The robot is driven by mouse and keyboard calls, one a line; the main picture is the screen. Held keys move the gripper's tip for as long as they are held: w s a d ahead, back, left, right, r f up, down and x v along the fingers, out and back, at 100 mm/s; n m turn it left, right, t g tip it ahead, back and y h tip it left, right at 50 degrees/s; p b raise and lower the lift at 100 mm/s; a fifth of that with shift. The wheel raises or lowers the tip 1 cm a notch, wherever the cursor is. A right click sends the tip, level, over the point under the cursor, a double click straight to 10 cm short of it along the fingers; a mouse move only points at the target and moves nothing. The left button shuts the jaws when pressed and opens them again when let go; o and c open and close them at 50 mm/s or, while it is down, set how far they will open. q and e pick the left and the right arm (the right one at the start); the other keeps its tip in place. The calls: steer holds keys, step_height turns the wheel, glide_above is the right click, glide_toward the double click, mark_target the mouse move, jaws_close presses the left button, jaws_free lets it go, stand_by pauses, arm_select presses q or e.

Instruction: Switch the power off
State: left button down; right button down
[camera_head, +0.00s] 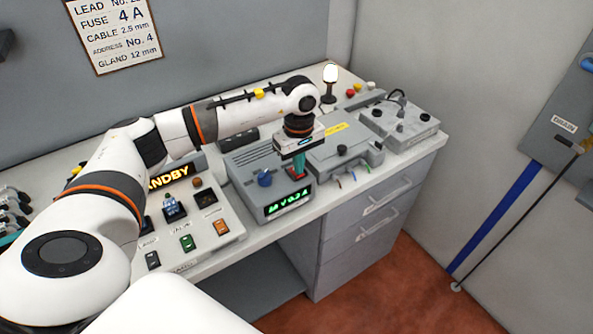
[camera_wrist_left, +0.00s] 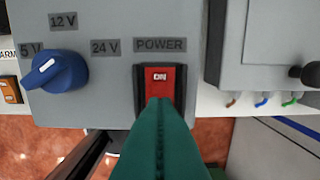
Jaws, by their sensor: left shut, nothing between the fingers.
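The grey power supply box (camera_head: 242,160) stands on the bench, with a blue knob (camera_head: 264,177) and a lit green display (camera_head: 288,203). In the left wrist view the POWER label (camera_wrist_left: 160,45) sits above a red rocker switch (camera_wrist_left: 165,84), whose visible face reads ON. The blue knob (camera_wrist_left: 56,71) is to its left, among the 5V, 12V and 24V labels. My left gripper (camera_head: 299,168) is shut and empty over the box's right part. Its green fingertips (camera_wrist_left: 160,103) overlap the switch's lower part; I cannot tell if they touch it. My right gripper is not in view.
A control panel (camera_head: 236,228) with coloured switches and a STANDBY display (camera_head: 169,177) stands left of the box. A grey unit (camera_head: 348,152) with coloured wires is close on its right. A lit lamp (camera_head: 330,75) stands behind. The bench's front edge is near.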

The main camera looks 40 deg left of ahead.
arm_select(q)
steer(key=shift+f, duration=0.3)
steer(key=shift+r, duration=0.1)
steer(key=shift+r+p, duration=1.65)
steer(key=shift+r, duration=1.85)
steer(key=shift+f, duration=0.1)
